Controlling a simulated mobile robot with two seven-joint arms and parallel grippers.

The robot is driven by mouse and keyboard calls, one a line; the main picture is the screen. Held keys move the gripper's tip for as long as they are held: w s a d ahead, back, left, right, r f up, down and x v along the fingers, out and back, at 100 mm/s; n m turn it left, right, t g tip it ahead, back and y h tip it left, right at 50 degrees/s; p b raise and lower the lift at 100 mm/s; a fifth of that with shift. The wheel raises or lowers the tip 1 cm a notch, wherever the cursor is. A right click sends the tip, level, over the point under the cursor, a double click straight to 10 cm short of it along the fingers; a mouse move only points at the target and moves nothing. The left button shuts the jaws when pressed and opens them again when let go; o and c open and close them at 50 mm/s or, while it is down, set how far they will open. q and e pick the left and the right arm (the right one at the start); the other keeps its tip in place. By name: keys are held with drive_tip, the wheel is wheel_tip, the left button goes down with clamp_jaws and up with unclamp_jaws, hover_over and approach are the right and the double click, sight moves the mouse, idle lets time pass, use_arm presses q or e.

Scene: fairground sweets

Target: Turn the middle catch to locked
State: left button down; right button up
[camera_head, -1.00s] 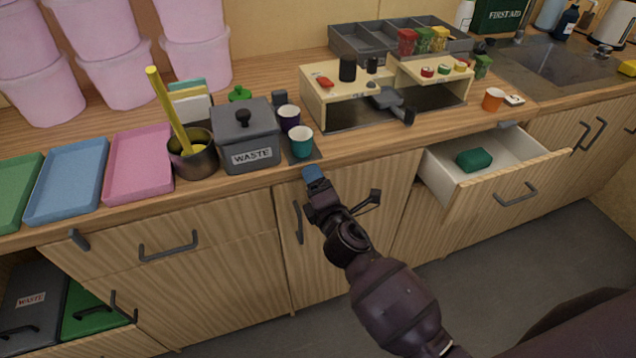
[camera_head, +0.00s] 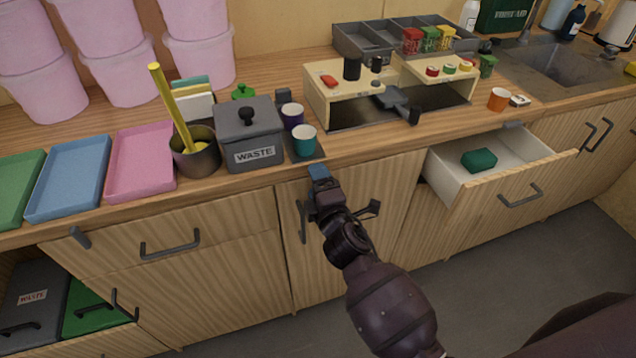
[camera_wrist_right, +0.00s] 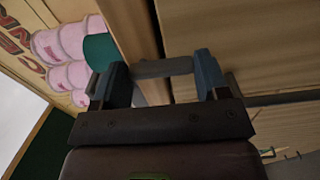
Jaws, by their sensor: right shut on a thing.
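My right gripper (camera_head: 318,174) is at the counter's front edge, above the middle cupboard door, with its blue fingertips up. In the right wrist view the gripper (camera_wrist_right: 160,75) is shut on a grey bar, the middle catch (camera_wrist_right: 160,68), which spans between the two blue fingers. In the head view the gripper hides this catch, so I cannot tell which way it points there. A similar grey catch (camera_head: 80,237) sits tilted at the left drawer's top. Another (camera_head: 513,124) sits above the open drawer at the right. My left gripper is not in view.
The open drawer (camera_head: 460,180) holds a green item (camera_head: 479,160) and juts out to the right of my arm. Door handles (camera_head: 303,222) lie close to the gripper. On the counter above stand a teal cup (camera_head: 304,140) and a grey waste bin (camera_head: 250,150).

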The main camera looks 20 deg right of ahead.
drive_tip(key=o, duration=0.9)
drive_tip(key=shift+o, duration=0.2)
drive_tip(key=s, duration=1)
drive_tip(key=shift+s+d, duration=0.2)
drive_tip(key=shift+s, duration=0.2)
